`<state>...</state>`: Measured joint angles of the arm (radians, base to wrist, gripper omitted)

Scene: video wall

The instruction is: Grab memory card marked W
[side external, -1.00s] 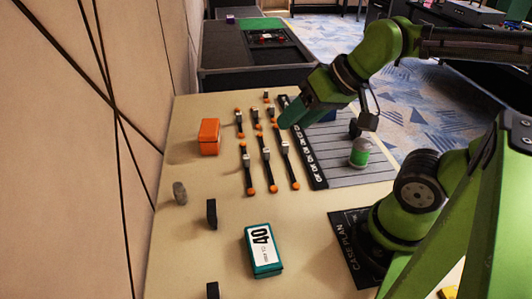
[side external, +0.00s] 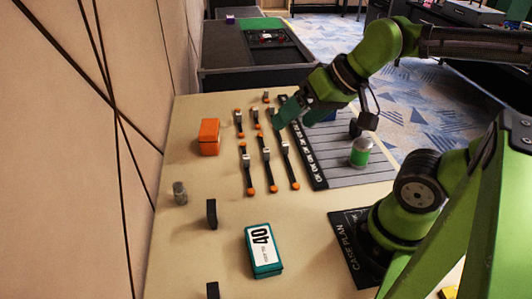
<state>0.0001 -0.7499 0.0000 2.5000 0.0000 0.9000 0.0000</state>
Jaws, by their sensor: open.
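Several small pale tags or cards sit on black strips with orange ends, such as one pale tag (side external: 266,155) in the middle of the table. Their letters are too small to read, so I cannot tell which is marked W. My green gripper (side external: 287,111) is open above the far right end of the strips, beside the dark lettered edge of the grey mat. It hides part of the strips and mat behind it. I see nothing held between its fingers.
An orange box (side external: 209,137) stands left of the strips. A green-and-white can (side external: 360,152) stands on the grey ribbed mat (side external: 345,176). A teal box marked 40 (side external: 263,252), a grey cylinder (side external: 180,193) and a black block (side external: 211,213) stand nearer, with bare table between them.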

